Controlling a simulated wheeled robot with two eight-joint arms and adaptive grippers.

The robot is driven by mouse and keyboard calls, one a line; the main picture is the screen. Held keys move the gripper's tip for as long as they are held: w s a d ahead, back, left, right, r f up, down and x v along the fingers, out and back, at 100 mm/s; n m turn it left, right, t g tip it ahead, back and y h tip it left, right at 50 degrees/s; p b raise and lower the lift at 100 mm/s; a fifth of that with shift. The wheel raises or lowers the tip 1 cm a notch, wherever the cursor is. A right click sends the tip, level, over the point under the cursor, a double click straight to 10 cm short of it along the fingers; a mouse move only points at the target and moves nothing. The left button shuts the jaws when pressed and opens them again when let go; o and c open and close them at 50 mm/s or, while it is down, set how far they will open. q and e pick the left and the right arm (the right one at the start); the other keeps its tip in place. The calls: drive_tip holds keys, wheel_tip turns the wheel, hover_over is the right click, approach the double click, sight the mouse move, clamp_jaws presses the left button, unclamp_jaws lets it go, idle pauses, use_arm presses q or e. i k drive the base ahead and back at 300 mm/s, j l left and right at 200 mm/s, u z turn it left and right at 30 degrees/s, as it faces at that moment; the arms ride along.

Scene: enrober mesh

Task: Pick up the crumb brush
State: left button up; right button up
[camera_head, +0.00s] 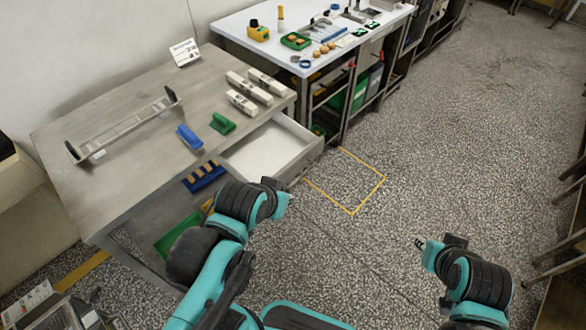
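Two small brush-like tools lie near the front edge of the grey metal table (120,165): a blue one (189,137) and a green one (222,124) to its right. I cannot tell for sure which is the crumb brush. My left gripper (281,192) is in front of the table, beyond the open drawer's near corner and apart from both tools. Its fingers are small and partly hidden, so its opening is unclear. My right gripper (437,243) is over the bare floor at the right, far from the table, with its fingers apart and nothing between them.
An open white drawer (268,155) sticks out below the tabletop. A long metal frame (125,127), several pale blocks (250,88) and a sign (185,52) stand on the table. A white bench (235,25) with a green tray (296,41) is behind.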

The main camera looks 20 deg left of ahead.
sight(189, 137)
drive_tip(key=l+u, duration=0.1)
drive_tip(key=u, duration=0.35)
drive_tip(key=l+u, duration=0.1)
drive_tip(key=u, duration=0.35)
drive_tip(key=l+u, duration=0.1)
drive_tip(key=u, duration=0.3)
drive_tip(key=l+u, duration=0.1)
drive_tip(key=u, duration=0.35)
